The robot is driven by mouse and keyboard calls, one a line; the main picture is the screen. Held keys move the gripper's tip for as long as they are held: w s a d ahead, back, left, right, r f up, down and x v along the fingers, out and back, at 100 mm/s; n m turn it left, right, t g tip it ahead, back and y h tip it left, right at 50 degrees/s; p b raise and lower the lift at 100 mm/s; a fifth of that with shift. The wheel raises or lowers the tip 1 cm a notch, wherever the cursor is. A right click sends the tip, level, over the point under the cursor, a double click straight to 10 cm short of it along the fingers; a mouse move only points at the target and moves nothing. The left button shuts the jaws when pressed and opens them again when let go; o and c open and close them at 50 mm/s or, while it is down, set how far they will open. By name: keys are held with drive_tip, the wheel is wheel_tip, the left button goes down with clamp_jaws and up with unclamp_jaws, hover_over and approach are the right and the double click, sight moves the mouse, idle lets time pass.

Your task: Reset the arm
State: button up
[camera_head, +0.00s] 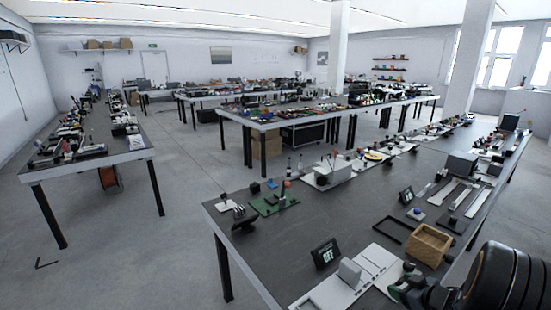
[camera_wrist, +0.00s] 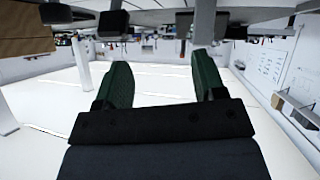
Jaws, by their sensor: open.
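In the wrist view my gripper (camera_wrist: 163,65) shows two dark green fingers set well apart. It is open, with nothing between the fingers. The wrist picture appears upside down, with the tables along the top and the bright ceiling below. In the head view, a green and black shape (camera_head: 408,287) is at the lower right by the near workbench (camera_head: 300,228). I cannot tell for sure whether it is my gripper. A large black rounded part beside it is cut off by the frame corner.
The near workbench holds a wooden box (camera_head: 428,245), a small display (camera_head: 325,254), a green board (camera_head: 275,201) and several fixtures. Another bench (camera_head: 88,160) stands at the left, and a long one (camera_head: 265,122) behind. Open floor (camera_head: 175,215) lies between them. White pillars (camera_head: 338,45) rise behind.

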drive_tip(key=d+m+h, duration=0.1)
drive_tip(key=d+h, duration=0.1)
drive_tip(key=s+d+m+g+h, duration=0.1)
drive_tip(key=h, duration=0.1)
drive_tip(key=s+d+f+m+g+h, duration=0.1)
drive_tip(key=d, duration=0.1)
drive_tip(key=shift+s+d+h, duration=0.1)
drive_tip(key=shift+d+h, duration=0.25)
drive_tip(key=shift+h, duration=0.05)
drive_tip(key=s+a+r+g, duration=0.2)
drive_tip(key=s+a+r, duration=0.2)
drive_tip(key=a, duration=0.5)
drive_tip(key=s+a+r+m+g+y+p, duration=0.1)
drive_tip(key=s+a+r, duration=0.3)
drive_tip(key=a, duration=0.6)
drive_tip(key=s+a+r+m+g+y+p, duration=0.1)
drive_tip(key=s+a+r, duration=0.4)
drive_tip(key=a, duration=0.5)
wheel_tip(320, 180, up, 2)
drive_tip(key=shift+a+r+g, duration=0.1)
drive_tip(key=shift+a+g, duration=0.15)
drive_tip(key=shift+g, duration=0.55)
